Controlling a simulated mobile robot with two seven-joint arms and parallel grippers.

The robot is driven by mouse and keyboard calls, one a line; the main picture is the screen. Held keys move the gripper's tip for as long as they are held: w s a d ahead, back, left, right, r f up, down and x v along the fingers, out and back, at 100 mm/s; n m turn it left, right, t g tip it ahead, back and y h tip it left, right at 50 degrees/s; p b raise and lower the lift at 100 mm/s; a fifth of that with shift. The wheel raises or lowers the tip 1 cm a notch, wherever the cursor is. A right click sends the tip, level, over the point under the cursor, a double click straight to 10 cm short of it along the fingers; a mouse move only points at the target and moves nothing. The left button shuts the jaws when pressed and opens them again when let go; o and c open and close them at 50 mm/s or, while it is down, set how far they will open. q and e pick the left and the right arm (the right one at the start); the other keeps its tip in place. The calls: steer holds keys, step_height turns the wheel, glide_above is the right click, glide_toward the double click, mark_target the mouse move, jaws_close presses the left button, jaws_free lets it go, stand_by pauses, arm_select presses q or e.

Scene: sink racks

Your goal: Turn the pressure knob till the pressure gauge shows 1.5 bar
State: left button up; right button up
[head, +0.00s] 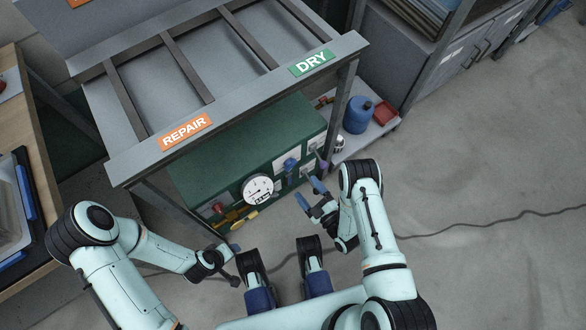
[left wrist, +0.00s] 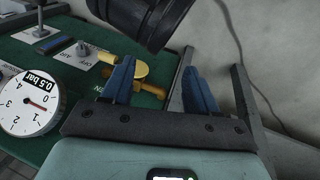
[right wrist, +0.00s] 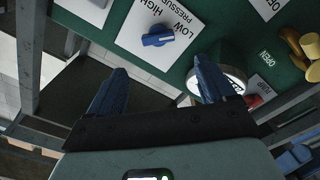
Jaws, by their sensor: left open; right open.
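The pressure knob (right wrist: 158,36) is blue and sits on a white plate lettered LOW, HIGH and PRESSURE; it also shows in the head view (head: 290,163). The round white pressure gauge (left wrist: 30,103) carries a label reading 0.5 bar and has a red needle. It shows on the green panel in the head view (head: 257,189); in the right wrist view my finger partly hides it. My right gripper (head: 310,192) is open and empty, in front of the panel, apart from the knob. My left gripper (left wrist: 158,80) is open and empty, near the yellow valve handle (left wrist: 125,68).
The green panel (head: 190,180) stands under a grey rack (head: 345,50) with REPAIR and DRY labels; rack legs flank it. A low shelf with a blue canister (head: 359,115) and red tray (head: 384,112) is at right. A dark cable (head: 470,226) crosses the open floor.

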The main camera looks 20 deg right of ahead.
mark_target(291, 167)
steer(key=b+x, duration=0.1)
steer(key=x, duration=0.7)
steer(key=shift+w+f+b, duration=0.1)
steer(key=shift+w+b, duration=0.05)
steer(key=shift+b, duration=0.25)
arm_select(q)
steer(key=shift+w+a+f, duration=0.35)
steer(key=shift+w+f, duration=0.05)
steer(key=shift+f, duration=0.35)
steer(key=shift+w+a+f, duration=0.35)
steer(key=shift+w+f, duration=0.05)
steer(key=shift+f, duration=0.3)
arm_select(e)
steer(key=shift+w+a, duration=0.2)
steer(key=shift+w, duration=0.4)
steer(key=c, duration=1.1)
